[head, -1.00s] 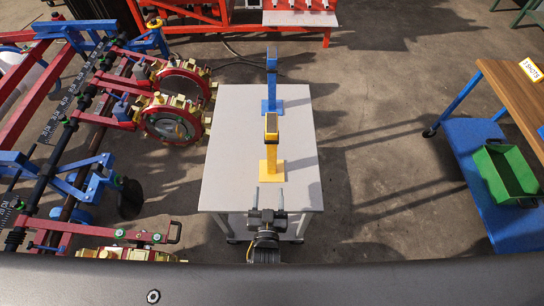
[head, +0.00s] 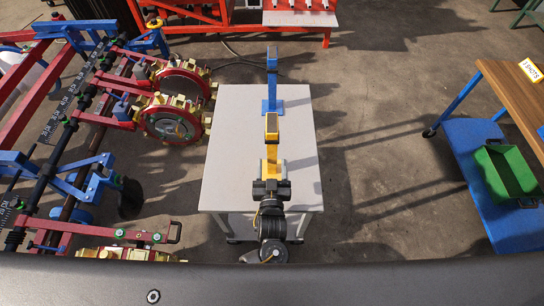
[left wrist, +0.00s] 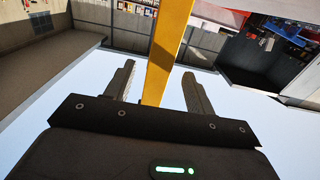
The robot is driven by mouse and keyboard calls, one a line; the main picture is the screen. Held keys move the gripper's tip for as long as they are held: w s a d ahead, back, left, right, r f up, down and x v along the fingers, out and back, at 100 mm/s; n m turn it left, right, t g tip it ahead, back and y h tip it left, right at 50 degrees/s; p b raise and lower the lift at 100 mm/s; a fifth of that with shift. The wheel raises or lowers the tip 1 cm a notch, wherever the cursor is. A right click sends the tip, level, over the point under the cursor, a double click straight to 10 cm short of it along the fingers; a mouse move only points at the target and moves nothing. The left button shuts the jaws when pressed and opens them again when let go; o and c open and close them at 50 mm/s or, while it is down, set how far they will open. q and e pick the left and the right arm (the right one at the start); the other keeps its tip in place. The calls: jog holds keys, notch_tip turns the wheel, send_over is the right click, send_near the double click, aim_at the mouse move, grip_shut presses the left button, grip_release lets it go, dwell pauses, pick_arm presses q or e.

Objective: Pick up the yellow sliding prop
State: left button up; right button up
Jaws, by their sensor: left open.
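The yellow sliding prop (head: 272,146) stands upright on the near half of the grey table, with a dark patch on its top. My left gripper (head: 272,170) is at the prop's near side in the head view and hides most of its base plate. In the left wrist view my left gripper (left wrist: 158,72) is open, and the yellow post (left wrist: 166,50) runs between its two fingers. Gaps show on both sides of the post, and the fingers are not closed on it. My right gripper is in neither view.
A blue prop (head: 271,92) of the same kind stands farther back on the grey table (head: 230,140). Red and blue machinery (head: 95,110) is close on the left. A green bin (head: 508,172) sits on a blue shelf at the right. The tabletop beside the props is clear.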

aim_at(272, 160)
pick_arm(q)
jog(key=w, duration=0.5)
jog(key=shift+w+f, duration=0.1)
jog(key=shift+f, duration=0.15)
jog(key=shift+c, duration=0.2)
jog(key=shift+r, duration=0.1)
grip_shut()
